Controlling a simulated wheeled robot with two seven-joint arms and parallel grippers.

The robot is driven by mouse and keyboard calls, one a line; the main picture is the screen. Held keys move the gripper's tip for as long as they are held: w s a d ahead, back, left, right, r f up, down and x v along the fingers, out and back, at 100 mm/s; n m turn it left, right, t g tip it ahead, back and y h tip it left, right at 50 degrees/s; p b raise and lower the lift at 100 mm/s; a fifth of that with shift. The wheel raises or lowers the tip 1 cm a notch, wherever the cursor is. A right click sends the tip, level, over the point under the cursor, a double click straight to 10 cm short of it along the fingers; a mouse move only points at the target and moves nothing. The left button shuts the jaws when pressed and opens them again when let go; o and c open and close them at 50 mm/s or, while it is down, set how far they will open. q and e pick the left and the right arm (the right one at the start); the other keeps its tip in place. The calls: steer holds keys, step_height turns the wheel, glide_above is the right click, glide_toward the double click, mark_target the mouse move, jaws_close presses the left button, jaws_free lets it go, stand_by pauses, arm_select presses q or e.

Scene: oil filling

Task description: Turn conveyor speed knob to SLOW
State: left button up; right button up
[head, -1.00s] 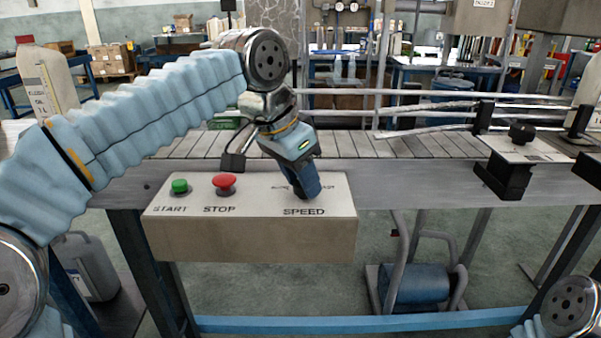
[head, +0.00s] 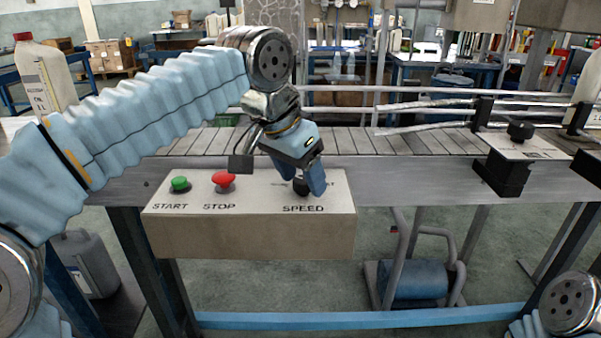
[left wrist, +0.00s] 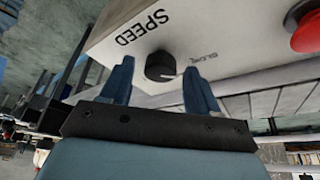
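The black speed knob (head: 302,186) sits on the beige control box (head: 250,232), just above the SPEED label. In the left wrist view the knob (left wrist: 160,66) shows a pale pointer mark at its edge on the side of the SLOW label (left wrist: 205,56); the exact pointing is hard to tell. My left gripper (head: 308,188) is over the knob, pointing down. In the left wrist view its two blue fingers (left wrist: 160,84) are apart, one on each side of the knob, with visible gaps. The FAST label is hidden in the wrist view. My right gripper is out of view.
The green START button (head: 180,184) and red STOP button (head: 223,180) are left of the knob on the same box. The slatted conveyor (head: 370,143) runs behind it. A white bottle (head: 46,80) stands at the far left.

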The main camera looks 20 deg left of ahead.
arm_select(q)
steer(key=v, duration=1.3)
steer(key=shift+r, duration=0.35)
steer(key=shift+s, duration=0.2)
